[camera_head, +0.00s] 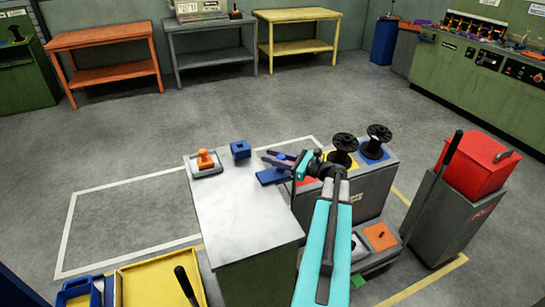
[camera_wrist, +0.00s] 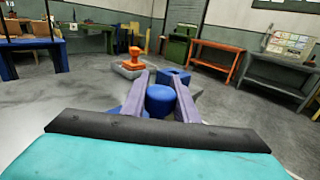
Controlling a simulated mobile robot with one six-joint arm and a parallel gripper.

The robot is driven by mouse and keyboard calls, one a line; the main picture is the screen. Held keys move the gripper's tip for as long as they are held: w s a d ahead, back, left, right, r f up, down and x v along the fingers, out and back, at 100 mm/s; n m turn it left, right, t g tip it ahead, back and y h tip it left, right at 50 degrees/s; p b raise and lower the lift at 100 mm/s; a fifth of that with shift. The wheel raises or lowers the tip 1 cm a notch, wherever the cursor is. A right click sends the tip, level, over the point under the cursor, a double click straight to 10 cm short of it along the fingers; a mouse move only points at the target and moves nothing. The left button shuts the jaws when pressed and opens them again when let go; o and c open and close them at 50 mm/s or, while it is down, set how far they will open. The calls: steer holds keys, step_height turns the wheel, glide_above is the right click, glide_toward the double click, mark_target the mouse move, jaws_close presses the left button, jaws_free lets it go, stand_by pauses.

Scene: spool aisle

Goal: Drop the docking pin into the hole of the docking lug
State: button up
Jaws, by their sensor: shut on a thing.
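My gripper (camera_wrist: 161,80) is shut on the docking pin (camera_wrist: 160,98); in the wrist view its round blue top shows between the two purple fingers. In the head view my gripper (camera_head: 270,165) is by the right edge of the white-topped cabinet, pointing left. A blue block (camera_head: 240,149), which looks like the docking lug, stands at the cabinet's far edge, left of my gripper. In the wrist view the block (camera_wrist: 175,75) shows just beyond the pin, partly hidden by the fingers, with a dark hole. The pin is apart from it; its lower end is hard to make out.
Black spools (camera_head: 375,145) stand on a grey unit at right. A red box (camera_head: 480,165) is farther right. A yellow tray (camera_head: 160,280) lies in front.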

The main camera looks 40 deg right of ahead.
steer(key=shift+f, duration=0.6)
steer(key=o, duration=1.2)
steer(key=shift+s, duration=0.1)
steer(key=b+v, duration=0.2)
steer(key=v, duration=1.1)
steer(key=shift+s+d, duration=0.15)
steer(key=shift+s, duration=0.15)
